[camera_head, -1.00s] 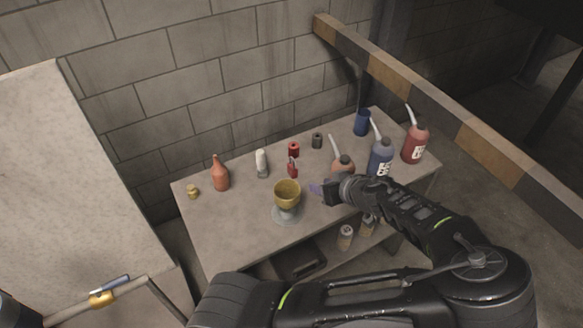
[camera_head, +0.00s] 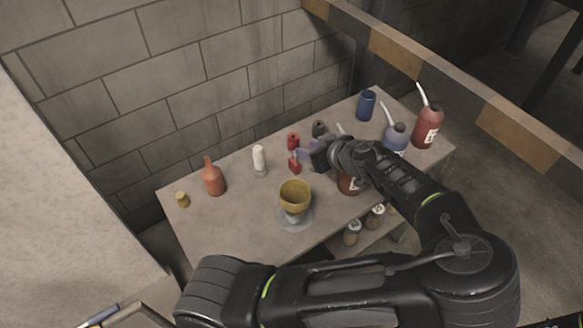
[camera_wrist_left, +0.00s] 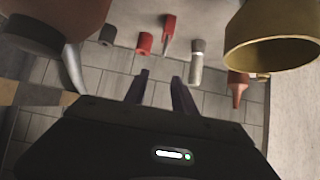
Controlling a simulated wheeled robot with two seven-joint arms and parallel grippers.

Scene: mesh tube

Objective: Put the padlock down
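The red padlock (camera_head: 295,166) stands on the table between the red cylinder and the yellow goblet. It also shows in the left wrist view (camera_wrist_left: 169,29), beyond the fingertips and roughly in line with the gap between them. My left gripper (camera_head: 304,153) is close to the padlock's upper part, overlapping it in the head view. In the left wrist view the gripper's two fingers (camera_wrist_left: 161,80) are apart with nothing between them. Whether a finger touches the padlock cannot be told. My right gripper is not in view.
Close by are a red cylinder (camera_head: 293,140), a dark cylinder (camera_head: 319,128), a white bottle (camera_head: 259,159) and a yellow goblet (camera_head: 294,194). Spouted bottles (camera_head: 427,128) stand to the right, one partly behind my arm. The table's (camera_head: 235,235) front left is clear.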

